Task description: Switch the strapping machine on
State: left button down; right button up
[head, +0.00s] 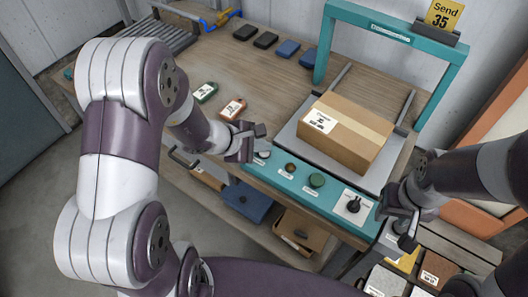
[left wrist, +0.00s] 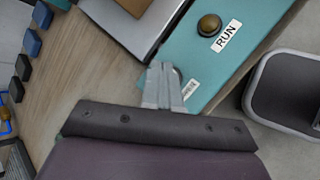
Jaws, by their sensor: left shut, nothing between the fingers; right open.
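The strapping machine has a teal arch (head: 395,36) and a teal front panel (head: 331,195). On the panel are a black rotary switch (head: 353,204) on a white plate, a green button (head: 316,180) and a brownish button (head: 290,168). The left wrist view shows the brownish button (left wrist: 208,24) labelled RUN. My left gripper (head: 247,150) is shut and empty at the panel's left end; in the left wrist view its fingers (left wrist: 163,84) partly cover a small label and a control. I cannot tell if they touch. My right gripper (head: 397,227) is open and empty, right of the rotary switch.
A labelled cardboard box (head: 345,132) sits on the machine bed under the arch. A green tag (head: 205,92) and an orange tag (head: 232,109) lie on the wooden table, with dark and blue blocks behind. A yellow "Send 35" sign (head: 444,15) tops the arch. Bins stand below.

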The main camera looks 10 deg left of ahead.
aim_at(261, 154)
dwell(0.4)
pick_arm(q)
jog(key=shift+r, duration=0.3)
jog(key=shift+r, duration=0.1)
notch_tip(261, 154, up, 6)
jog(key=p, duration=0.5)
